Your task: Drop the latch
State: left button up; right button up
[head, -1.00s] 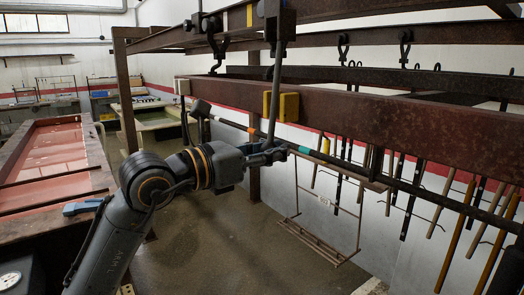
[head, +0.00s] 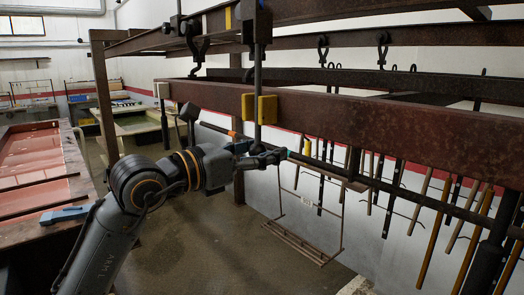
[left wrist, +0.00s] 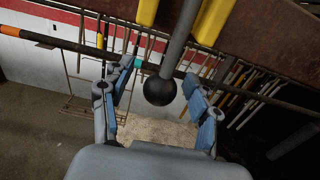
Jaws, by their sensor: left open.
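The latch shows as a grey vertical rod (head: 258,80) that hangs past the yellow bracket (head: 266,109) on the rusty beam. Its lower end carries a dark round knob (left wrist: 159,91), seen in the left wrist view. My left gripper (head: 264,157) is at the rod's lower end in the head view. In the left wrist view my left gripper (left wrist: 160,82) is open, with one blue-padded finger on each side of the knob. Gaps show between the knob and both fingers. My right gripper is out of view.
A rusty beam (head: 350,120) runs across just above my left gripper. A thin dark bar (head: 415,192) crosses behind it. A wire rack (head: 308,240) hangs below, and several rods hang at the right. Red-topped tank (head: 40,160) stands left. The floor below is open.

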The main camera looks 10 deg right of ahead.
pick_arm(q)
jog(key=b+v, duration=0.2)
jog(key=v, duration=0.5)
